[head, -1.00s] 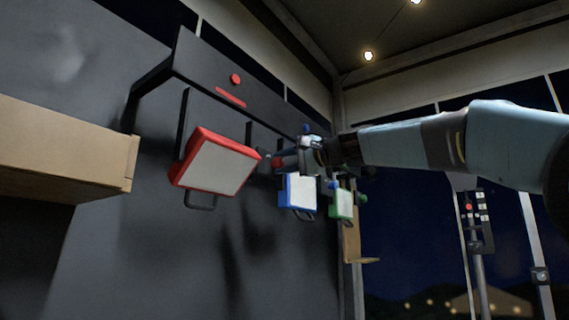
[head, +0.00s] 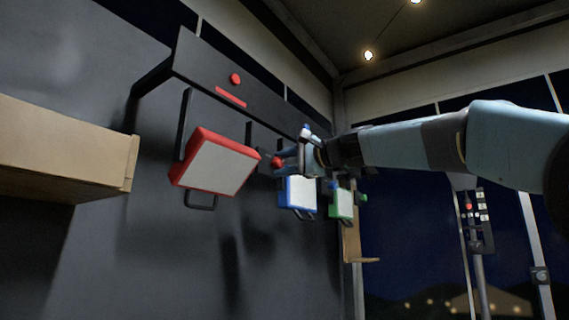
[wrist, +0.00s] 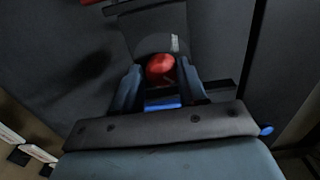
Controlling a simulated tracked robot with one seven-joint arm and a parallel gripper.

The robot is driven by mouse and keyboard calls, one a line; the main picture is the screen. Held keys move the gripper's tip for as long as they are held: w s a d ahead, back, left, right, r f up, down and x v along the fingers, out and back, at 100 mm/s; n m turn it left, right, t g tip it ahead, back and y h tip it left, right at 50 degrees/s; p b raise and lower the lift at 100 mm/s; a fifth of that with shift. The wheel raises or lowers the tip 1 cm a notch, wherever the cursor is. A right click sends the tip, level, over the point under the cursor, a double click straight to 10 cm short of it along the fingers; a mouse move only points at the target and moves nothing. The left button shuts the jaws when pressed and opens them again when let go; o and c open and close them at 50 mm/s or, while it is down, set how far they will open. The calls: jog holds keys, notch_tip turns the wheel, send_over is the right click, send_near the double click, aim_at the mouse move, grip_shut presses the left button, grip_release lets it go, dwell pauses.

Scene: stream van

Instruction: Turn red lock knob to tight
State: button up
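The red lock knob (head: 278,162) shows just right of the red-framed panel (head: 215,166) in the head view. In the wrist view the round red knob (wrist: 160,68) lies between the two fingers of my gripper (wrist: 159,76). Narrow dark gaps show between the knob and each finger, so the gripper looks open around or just in front of it. In the head view my gripper (head: 292,157) points left at the knob. Contact and the knob's turn angle cannot be made out.
A blue-framed panel (head: 298,192) hangs just below my gripper, and a green-framed panel (head: 341,203) is farther right. A dark rail (head: 225,84) with a red dot and bar runs above. A cardboard-coloured box (head: 65,150) juts out at left.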

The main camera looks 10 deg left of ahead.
jog(key=o, duration=0.4)
jog(key=v, duration=1.3)
jog(key=shift+d, duration=0.35)
jog(key=shift+f, duration=0.1)
jog(key=s+d+f+n+h, duration=0.1)
jog(key=s+d+f+h, duration=0.4)
jog(key=f, duration=1.1)
jog(key=s+d+f+n+g+h, duration=0.1)
jog(key=s+d+f+n+h, duration=0.1)
jog(key=s+d+f+h, duration=0.4)
jog(key=s+d+f+n+h, duration=0.1)
jog(key=s+d+f+h, duration=0.4)
jog(key=f, duration=2.3)
jog(key=shift+s+d+n+h, duration=0.1)
jog(key=shift+s+d, duration=0.75)
jog(key=shift+d, duration=1)
jog(key=shift+s+d+n+h, duration=0.1)
jog(key=shift+s+d, duration=0.75)
jog(key=shift+d, duration=1)
jog(key=shift+s+d+n+h, duration=0.1)
jog(key=shift+s+d, duration=0.75)
jog(key=shift+d, duration=1)
